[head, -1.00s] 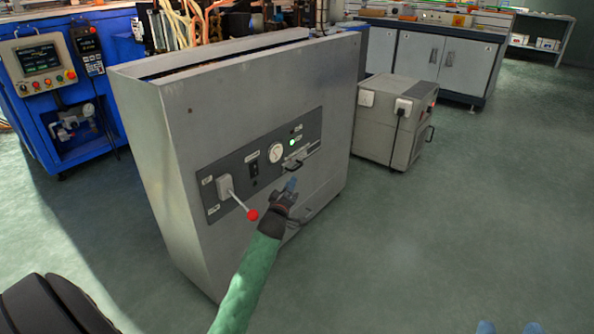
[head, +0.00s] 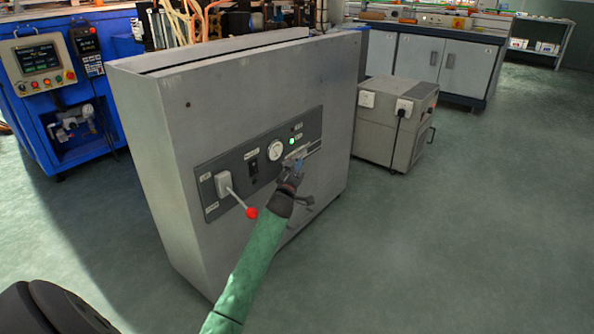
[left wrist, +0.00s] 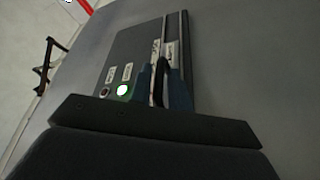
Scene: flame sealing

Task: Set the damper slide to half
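The damper slide (head: 301,152) is at the right end of the dark control panel on the grey cabinet, partly hidden behind my left gripper (head: 294,166). In the left wrist view, the slide's black handle (left wrist: 159,80) stands between the two blue fingertips of my left gripper (left wrist: 161,88). The fingers look open around the handle, with a narrow gap; firm contact cannot be seen. The slide's track (left wrist: 182,40) runs along the panel edge, beside small labels. The handle's exact position along its scale cannot be read. My right gripper is not in view.
The panel also carries a lever with a red knob (head: 251,213), a black switch (head: 253,166), a round gauge (head: 275,149) and a lit green lamp (head: 292,141). A handle (head: 304,204) sits lower on the cabinet (head: 230,90). Open floor lies to the right.

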